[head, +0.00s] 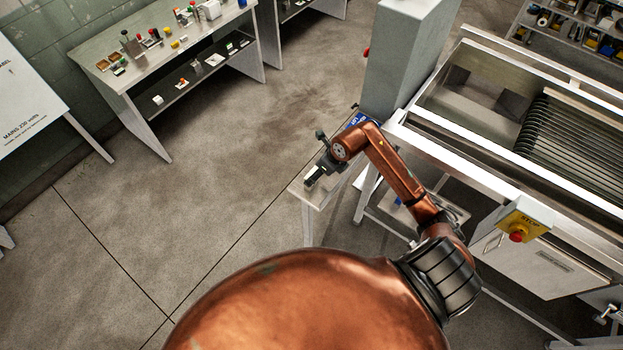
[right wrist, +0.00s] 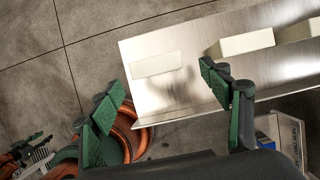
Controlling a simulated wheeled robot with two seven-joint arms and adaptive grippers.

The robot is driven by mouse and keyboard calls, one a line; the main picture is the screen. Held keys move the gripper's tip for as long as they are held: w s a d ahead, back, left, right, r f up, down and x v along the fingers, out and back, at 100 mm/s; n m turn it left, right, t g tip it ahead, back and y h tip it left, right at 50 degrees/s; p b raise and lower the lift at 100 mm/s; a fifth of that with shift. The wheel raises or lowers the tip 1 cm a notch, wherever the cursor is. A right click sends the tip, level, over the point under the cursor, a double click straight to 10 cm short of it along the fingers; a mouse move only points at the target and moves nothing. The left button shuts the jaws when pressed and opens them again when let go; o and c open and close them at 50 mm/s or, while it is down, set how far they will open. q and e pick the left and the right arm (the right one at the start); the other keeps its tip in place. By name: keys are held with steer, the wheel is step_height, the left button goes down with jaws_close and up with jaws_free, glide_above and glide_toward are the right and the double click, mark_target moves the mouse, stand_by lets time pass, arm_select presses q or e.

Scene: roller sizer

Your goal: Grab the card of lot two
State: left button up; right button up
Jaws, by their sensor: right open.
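My right gripper (head: 315,172) is over the small pale metal table (head: 308,196) beside the machine. In the right wrist view this gripper (right wrist: 160,90) is open, with nothing between its fingers. A flat off-white rectangular card (right wrist: 157,64) lies on the metal surface just beyond the fingertips, between their lines. It looks blank, so I cannot tell which lot it belongs to. A cream block (right wrist: 241,42) stands near the right finger, with another cream block (right wrist: 299,28) farther right. My left gripper is out of view.
A blue sign with white lettering (head: 361,119) is behind my right wrist. The grey column (head: 402,60) and the roller machine (head: 480,170) with its stop button (head: 517,236) stand to the right. A workbench (head: 120,62) is at upper left; the floor between is clear.

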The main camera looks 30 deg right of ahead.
steer(key=x, duration=0.1)
steer(key=p+x, duration=0.1)
steer(key=x, duration=0.2)
steer(key=shift+w+a+p, duration=0.15)
steer(key=shift+a+p, duration=0.15)
steer(key=shift+p, duration=0.05)
steer(key=shift+w+f, duration=0.2)
steer(key=shift+f, duration=0.4)
steer(key=shift+c, duration=0.4)
steer(key=c, duration=1.1)
steer(key=shift+c, duration=0.5)
steer(key=shift+r, duration=0.15)
